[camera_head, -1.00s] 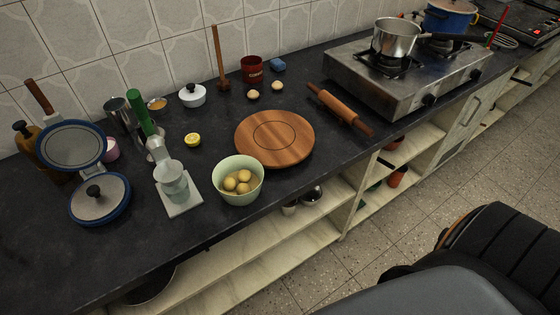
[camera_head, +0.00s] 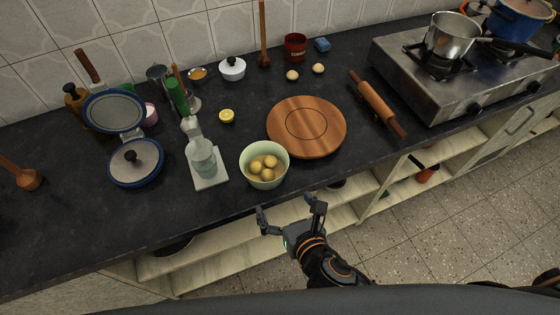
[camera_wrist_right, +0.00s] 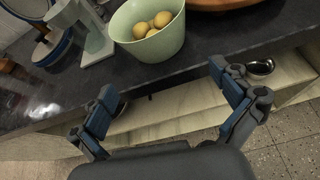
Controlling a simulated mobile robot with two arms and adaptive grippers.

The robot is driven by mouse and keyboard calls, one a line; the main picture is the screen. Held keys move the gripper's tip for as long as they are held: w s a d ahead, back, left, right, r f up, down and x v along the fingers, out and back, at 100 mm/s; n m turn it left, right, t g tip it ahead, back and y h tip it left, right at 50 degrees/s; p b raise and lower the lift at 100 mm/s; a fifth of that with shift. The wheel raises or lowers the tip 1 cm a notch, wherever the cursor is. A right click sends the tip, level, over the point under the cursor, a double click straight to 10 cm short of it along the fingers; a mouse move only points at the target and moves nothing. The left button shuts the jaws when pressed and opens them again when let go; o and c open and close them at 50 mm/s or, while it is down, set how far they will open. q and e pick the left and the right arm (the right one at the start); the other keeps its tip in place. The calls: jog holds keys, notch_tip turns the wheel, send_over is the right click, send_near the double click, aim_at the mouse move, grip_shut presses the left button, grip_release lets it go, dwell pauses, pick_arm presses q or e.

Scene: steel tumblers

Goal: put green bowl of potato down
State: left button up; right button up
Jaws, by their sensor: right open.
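The pale green bowl (camera_head: 264,178) holds several potatoes (camera_head: 262,167) and stands upright on the dark counter near its front edge. It also shows at the top of the right wrist view (camera_wrist_right: 151,42). My right gripper (camera_head: 288,212) is open and empty, in front of the counter edge and just below the bowl in the picture. In the right wrist view its two fingers (camera_wrist_right: 164,88) are spread wide, with the bowl beyond them and not touched. My left gripper is not in view.
A round wooden board (camera_head: 322,140) lies right of the bowl. A kitchen scale (camera_head: 207,176) with a clear cup stands close on its left. A rolling pin (camera_head: 376,104) and steel stove (camera_head: 415,75) are farther right. Open shelves (camera_head: 210,265) lie under the counter.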

aim_at(274, 182)
jog(key=shift+n, duration=0.6)
jog(key=w, duration=0.2)
jog(key=w+a, duration=0.1)
jog(key=w, duration=0.1)
jog(key=w+a, duration=0.1)
jog(key=w, duration=0.1)
jog(key=shift+w, duration=0.15)
jog(key=x, duration=0.5)
jog(key=shift+w+a+f, duration=0.1)
jog(key=shift+w+a, duration=0.1)
jog(key=shift+w, duration=0.15)
jog(key=shift+w+a+f, duration=0.1)
jog(key=shift+w+f, duration=0.05)
jog(key=shift+w, duration=0.1)
jog(key=shift+c, duration=0.4)
jog(key=shift+t, duration=0.3)
jog(key=c, duration=1.1)
